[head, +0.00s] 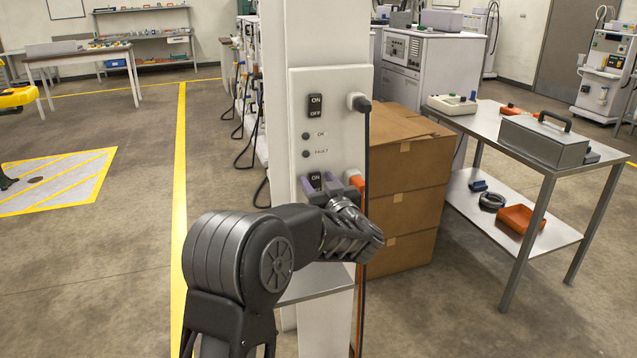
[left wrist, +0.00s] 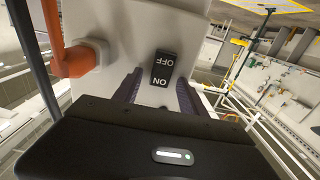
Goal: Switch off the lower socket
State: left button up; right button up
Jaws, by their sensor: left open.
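A pale socket panel (head: 332,135) is on the white column. Its upper rocker switch (head: 315,106) reads ON above OFF, with a grey plug (head: 358,102) beside it. The lower rocker switch (head: 315,180) shows ON; my gripper hides its bottom part. In the left wrist view this switch (left wrist: 163,68) appears upside down, with both words visible. An orange plug (head: 354,179) is beside it. My left gripper (head: 320,187) is open at the lower switch, one purple finger on each side. Contact and the rocker's tilt cannot be told. My right gripper is not in view.
OK and FAULT indicators (head: 306,144) lie between the switches. A grey ledge (head: 316,284) juts out below my gripper. Stacked cardboard boxes (head: 400,190) stand right of the column, then a metal table (head: 482,122) with a grey case. Floor left of the column is mostly clear.

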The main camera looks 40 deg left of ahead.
pick_arm(q)
jog(key=shift+c, duration=0.4)
grip_shut()
jog(key=f+t+y+b, duration=0.1)
jog(key=b, duration=0.3)
jog(key=f+y+b, duration=0.1)
jog(key=b, duration=0.3)
jog(key=shift+s+d+t+y+b, duration=0.1)
jog(key=shift+d+t+y+b, duration=0.05)
jog(key=shift+t+y+b, duration=0.2)
jog(key=shift+r+t, duration=0.25)
jog(key=shift+r, duration=0.15)
jog(key=shift+o, duration=0.4)
grip_release()
